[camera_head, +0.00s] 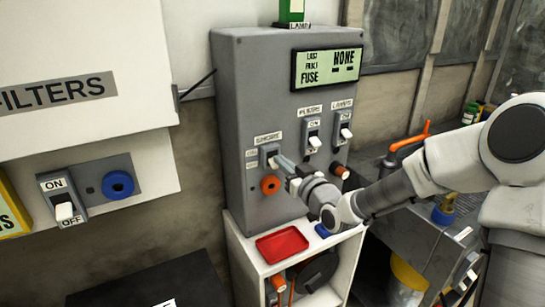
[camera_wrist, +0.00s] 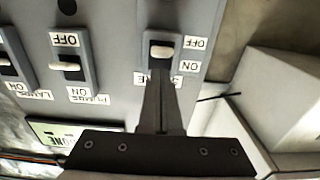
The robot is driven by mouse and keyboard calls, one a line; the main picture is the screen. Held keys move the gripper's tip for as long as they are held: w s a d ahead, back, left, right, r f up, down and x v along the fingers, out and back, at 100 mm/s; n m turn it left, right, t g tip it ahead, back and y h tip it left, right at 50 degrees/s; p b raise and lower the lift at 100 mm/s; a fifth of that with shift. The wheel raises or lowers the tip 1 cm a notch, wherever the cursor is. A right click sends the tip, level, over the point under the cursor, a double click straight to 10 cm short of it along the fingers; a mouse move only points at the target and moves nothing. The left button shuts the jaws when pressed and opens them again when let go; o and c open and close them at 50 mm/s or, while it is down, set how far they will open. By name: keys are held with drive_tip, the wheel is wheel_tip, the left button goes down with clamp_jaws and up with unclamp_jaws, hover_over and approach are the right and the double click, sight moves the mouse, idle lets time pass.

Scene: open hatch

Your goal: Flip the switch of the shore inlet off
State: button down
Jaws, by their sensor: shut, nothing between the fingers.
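The grey panel (camera_head: 240,110) carries a switch labelled SHORE (camera_head: 268,152), with ON and OFF labels on its left. In the wrist view, which is upside down, the same switch (camera_wrist: 162,42) has a white lever in a dark slot, beside the OFF and ON labels. An orange round inlet (camera_head: 270,185) sits below the switch. My gripper (camera_head: 281,162) is shut and empty, its tips at or very near the lever from the ON side; it also shows in the wrist view (camera_wrist: 161,76). I cannot tell whether they touch, or which way the lever is set.
Two more switches, PUMPS (camera_head: 313,138) and LAMPS (camera_head: 345,133), stand to the right. A display (camera_head: 328,68) is above them. A red tray (camera_head: 282,244) lies on the white shelf below. A FILTERS box (camera_head: 85,50) and another ON/OFF switch (camera_head: 63,208) are at left.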

idle(0.3)
drive_tip(key=v, duration=0.7)
idle(0.4)
drive_tip(key=s+d+r+m+g+h+p, duration=0.1)
drive_tip(key=s+d+g+h, duration=0.2)
drive_tip(key=s+d+h, duration=0.35)
drive_tip(key=s+d+r+g+h+p, duration=0.1)
drive_tip(key=s+d+g+h, duration=0.25)
drive_tip(key=d, duration=0.55)
drive_tip(key=s+r+m+g, duration=0.1)
drive_tip(key=s+m, duration=0.2)
drive_tip(key=s, duration=0.6)
drive_tip(key=s+a+r+m+g, duration=0.1)
drive_tip(key=s+r+m+g, duration=0.1)
drive_tip(key=s, duration=0.8)
drive_tip(key=shift+s+a+m, duration=0.2)
drive_tip(key=shift+a+m, duration=0.05)
drive_tip(key=shift+m, duration=0.15)
